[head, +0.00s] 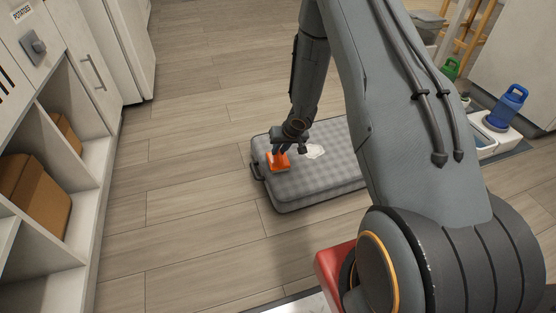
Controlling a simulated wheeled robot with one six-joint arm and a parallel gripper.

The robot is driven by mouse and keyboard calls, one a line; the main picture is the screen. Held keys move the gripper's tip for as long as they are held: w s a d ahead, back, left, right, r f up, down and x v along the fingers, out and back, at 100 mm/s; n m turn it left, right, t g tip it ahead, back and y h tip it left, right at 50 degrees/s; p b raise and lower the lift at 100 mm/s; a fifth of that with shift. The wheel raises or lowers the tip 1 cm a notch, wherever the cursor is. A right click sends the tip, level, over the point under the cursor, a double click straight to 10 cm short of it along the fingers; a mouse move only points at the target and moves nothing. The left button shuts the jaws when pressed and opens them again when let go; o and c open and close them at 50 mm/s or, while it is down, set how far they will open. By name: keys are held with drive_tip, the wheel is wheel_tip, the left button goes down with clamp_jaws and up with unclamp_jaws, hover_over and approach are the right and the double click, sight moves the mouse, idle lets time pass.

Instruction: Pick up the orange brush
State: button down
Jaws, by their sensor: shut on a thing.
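The orange brush (278,162) is at the left part of a grey checked pet cushion (310,189) on the floor. My gripper (279,150) is directly above the brush and shut on it. The brush is at or just above the cushion's top; I cannot tell whether it touches. The fingertips are small and partly hidden by the wrist. A white crumpled thing (315,151) lies on the cushion just right of the brush. My arm hides the right end of the cushion.
A white shelf unit (45,240) with brown boxes (36,195) stands along the left. A blue bottle-like dispenser (508,105) and a green one (451,68) are at the right. The wooden floor left of the cushion is clear.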

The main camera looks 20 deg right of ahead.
drive_tip(key=shift+r, duration=0.15)
wheel_tip(320, 180, up, 10)
drive_tip(key=p, duration=0.6)
